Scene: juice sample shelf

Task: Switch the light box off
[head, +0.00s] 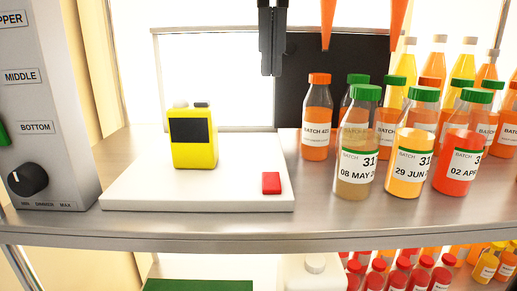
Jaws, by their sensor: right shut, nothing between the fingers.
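A white slab (130,197) with a red button (271,183) at its front right corner lies on the metal shelf. A bright, glowing framed panel (225,85) stands upright behind it. I cannot tell for sure which of these is the light box. My right gripper (272,70) hangs down from the top edge, fingers shut and empty, in front of the panel's right edge. In the picture it is well above the red button and apart from it. My left gripper is not in view.
A yellow device (195,140) with a dark screen stands on the slab. A grey control panel (40,110) with a dimmer knob (27,179) is at left. Several juice bottles (410,165) crowd the right. Two orange pointed shapes (329,25) hang above them. More bottles are below.

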